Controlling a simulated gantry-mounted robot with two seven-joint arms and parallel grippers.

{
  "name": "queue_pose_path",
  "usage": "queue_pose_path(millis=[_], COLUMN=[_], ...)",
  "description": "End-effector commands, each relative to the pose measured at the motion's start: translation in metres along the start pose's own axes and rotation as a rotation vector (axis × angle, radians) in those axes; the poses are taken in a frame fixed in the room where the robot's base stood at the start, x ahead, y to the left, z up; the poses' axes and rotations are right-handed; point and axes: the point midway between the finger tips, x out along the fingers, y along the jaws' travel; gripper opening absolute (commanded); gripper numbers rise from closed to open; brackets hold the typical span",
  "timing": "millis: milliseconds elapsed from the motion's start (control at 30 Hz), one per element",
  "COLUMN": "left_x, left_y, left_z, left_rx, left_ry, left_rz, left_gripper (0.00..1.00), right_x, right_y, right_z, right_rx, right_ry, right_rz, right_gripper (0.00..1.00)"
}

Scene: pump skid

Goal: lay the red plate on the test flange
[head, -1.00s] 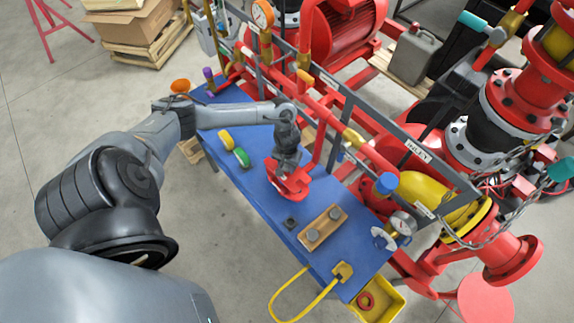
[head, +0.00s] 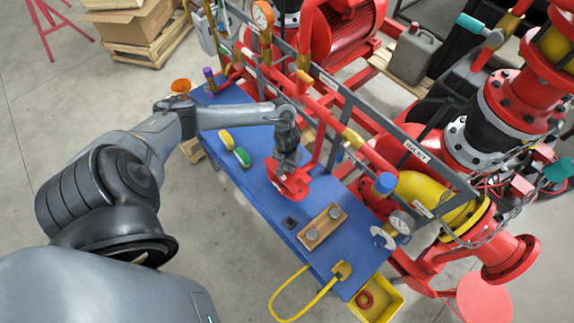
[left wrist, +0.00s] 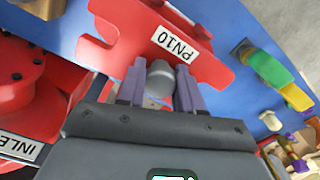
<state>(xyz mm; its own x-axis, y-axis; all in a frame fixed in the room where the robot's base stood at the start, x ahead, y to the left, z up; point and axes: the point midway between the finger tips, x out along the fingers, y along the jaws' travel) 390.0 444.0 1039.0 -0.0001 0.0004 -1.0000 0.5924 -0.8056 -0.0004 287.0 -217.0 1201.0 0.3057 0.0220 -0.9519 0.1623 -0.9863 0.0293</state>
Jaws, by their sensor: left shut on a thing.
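The red plate (head: 292,185) is at my left gripper (head: 287,163), over the middle of the blue bench. In the left wrist view the plate (left wrist: 125,30) has a notched outline and a white PN10 label. The left gripper's purple fingers (left wrist: 160,92) are shut on the grey round knob (left wrist: 160,78) of the plate. I cannot tell whether the plate touches the bench. No part is clearly marked as the test flange; a red pipe flange (head: 520,262) and a flat red disc (head: 486,300) show at the lower right. My right gripper is not in view.
The blue bench (head: 262,190) carries yellow and green pieces (head: 233,147), a wooden block with grey studs (head: 323,227) and a yellow handle (head: 300,305). Red pipes and a grey rail (head: 405,140) run along its far side. A yellow bin (head: 388,302) stands below its near end.

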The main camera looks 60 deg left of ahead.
Motion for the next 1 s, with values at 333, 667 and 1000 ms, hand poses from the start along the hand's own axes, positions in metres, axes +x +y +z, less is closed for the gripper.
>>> queue_pose_path(millis=[333,667,1000], left_x=[0.007,0.014,0.021], left_y=[0.0,0.0,0.0], left_z=[0.0,-0.001,-0.001], left_rx=[-0.001,0.0,0.0], left_ry=[0.001,0.001,0.001], left_rz=[0.001,0.0,0.0], left_gripper=[0.0,0.0,0.0], right_x=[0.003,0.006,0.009], right_y=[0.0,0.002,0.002], right_z=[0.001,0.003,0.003], right_rx=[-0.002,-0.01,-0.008], right_ry=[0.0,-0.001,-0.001], right_rz=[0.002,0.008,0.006], right_gripper=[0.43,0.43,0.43])
